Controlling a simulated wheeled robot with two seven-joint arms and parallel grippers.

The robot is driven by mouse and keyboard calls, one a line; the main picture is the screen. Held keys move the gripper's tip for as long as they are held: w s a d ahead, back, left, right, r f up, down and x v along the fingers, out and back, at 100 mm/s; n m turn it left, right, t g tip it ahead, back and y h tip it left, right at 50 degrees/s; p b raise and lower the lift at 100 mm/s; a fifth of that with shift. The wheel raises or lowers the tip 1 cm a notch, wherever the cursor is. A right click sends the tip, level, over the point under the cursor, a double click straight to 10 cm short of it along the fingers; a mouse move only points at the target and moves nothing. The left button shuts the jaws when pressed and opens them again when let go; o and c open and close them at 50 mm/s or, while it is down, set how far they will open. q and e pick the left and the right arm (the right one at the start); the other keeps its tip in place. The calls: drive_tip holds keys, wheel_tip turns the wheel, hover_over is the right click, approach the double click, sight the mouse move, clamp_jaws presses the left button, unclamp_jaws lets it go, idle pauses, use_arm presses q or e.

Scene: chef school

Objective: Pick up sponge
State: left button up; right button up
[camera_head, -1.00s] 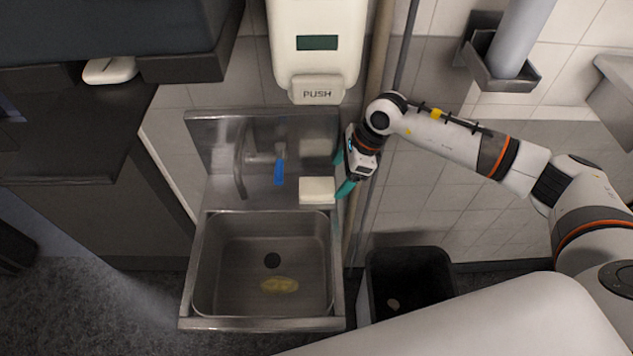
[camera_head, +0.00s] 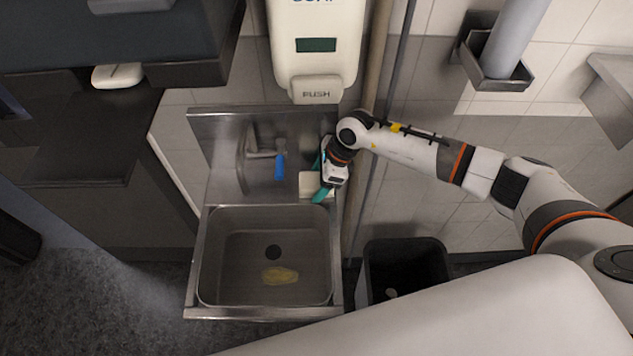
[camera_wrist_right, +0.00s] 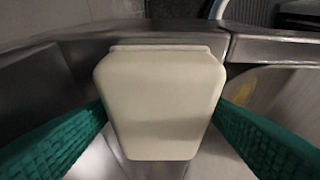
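The sponge (camera_head: 310,184) is a pale cream block on the steel ledge at the back right of the sink. My right gripper (camera_head: 318,178) is at its right side, with its green fingers spread apart and partly over it. In the right wrist view the sponge (camera_wrist_right: 162,100) fills the middle, between the two green fingers. The fingers flank its left and right sides, and their tips are close to its edges. I cannot tell whether they touch it. My left gripper is not in view.
The steel sink (camera_head: 214,250) holds a flat yellowish item (camera_head: 281,276) near its drain. A soap dispenser (camera_head: 317,60) hangs above. A black bin (camera_head: 408,250) stands right of the sink.

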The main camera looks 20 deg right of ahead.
sight(313, 180)
drive_tip(key=c, duration=0.8)
drive_tip(key=shift+r, duration=0.1)
drive_tip(key=shift+r+b, duration=0.3)
drive_tip(key=shift+r, duration=0.05)
wheel_tip(313, 180, up, 2)
drive_tip(key=shift+w+r+b, duration=0.1)
drive_tip(key=shift+b, duration=0.55)
drive_tip(key=shift+s+d+r+b, duration=0.1)
drive_tip(key=shift+s+d+b, duration=0.8)
drive_tip(key=shift+d, duration=2)
drive_tip(key=shift+s+d+r+b, duration=0.1)
drive_tip(key=shift+s+d+b, duration=0.8)
drive_tip(key=shift+d, duration=2)
drive_tip(key=shift+s+d+r+b, duration=0.1)
drive_tip(key=shift+s+d+b, duration=0.8)
drive_tip(key=shift+d, duration=2)
drive_tip(key=shift+w, duration=0.15)
